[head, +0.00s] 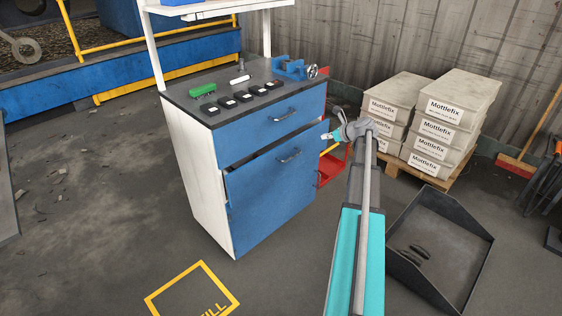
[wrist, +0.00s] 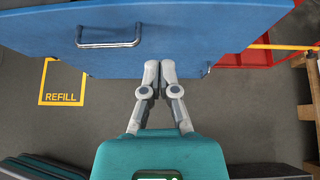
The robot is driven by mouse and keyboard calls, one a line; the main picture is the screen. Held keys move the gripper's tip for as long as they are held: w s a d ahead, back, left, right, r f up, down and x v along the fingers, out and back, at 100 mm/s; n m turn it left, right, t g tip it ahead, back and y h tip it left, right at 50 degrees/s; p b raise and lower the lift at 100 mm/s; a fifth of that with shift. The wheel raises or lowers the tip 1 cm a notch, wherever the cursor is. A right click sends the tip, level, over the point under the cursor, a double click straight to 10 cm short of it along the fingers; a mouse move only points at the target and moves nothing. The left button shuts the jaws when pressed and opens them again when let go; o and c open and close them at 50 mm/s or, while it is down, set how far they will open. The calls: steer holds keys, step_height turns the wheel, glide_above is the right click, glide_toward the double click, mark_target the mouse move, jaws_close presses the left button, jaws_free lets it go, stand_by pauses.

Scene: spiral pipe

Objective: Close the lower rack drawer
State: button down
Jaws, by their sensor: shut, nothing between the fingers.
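The lower rack drawer (head: 270,200) is the tall blue front of the white-sided cabinet. It stands partly out, with a dark gap along its top edge, and carries a metal handle (head: 290,155). The upper drawer (head: 270,117) above it looks flush. My gripper (head: 327,136) is to the right of the cabinet front in the head view. In the wrist view my gripper (wrist: 150,77) is shut and empty, its tips at the edge of a blue panel (wrist: 190,40) with a metal handle (wrist: 110,37). I cannot tell whether the tips touch it.
A red stand (head: 332,165) is just right of the cabinet. Stacked Mottlefix boxes (head: 440,120) on a pallet stand behind my arm. A dark scoop-like tray (head: 440,245) lies right of my arm. The floor around the yellow floor marking (head: 192,292) is clear.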

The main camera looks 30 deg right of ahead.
steer(key=s+a+f+t+b, duration=0.3)
steer(key=a+b, duration=0.4)
steer(key=s+a+f+t+b, duration=0.3)
steer(key=a+b, duration=0.4)
steer(key=shift+s+a+m+y, duration=0.3)
steer(key=shift+y, duration=0.1)
glide_toward(276, 151)
steer(key=w, duration=0.2)
steer(key=w+a, duration=0.1)
steer(key=w, duration=0.4)
steer(key=shift+w+a, duration=0.25)
steer(key=shift+a, duration=0.1)
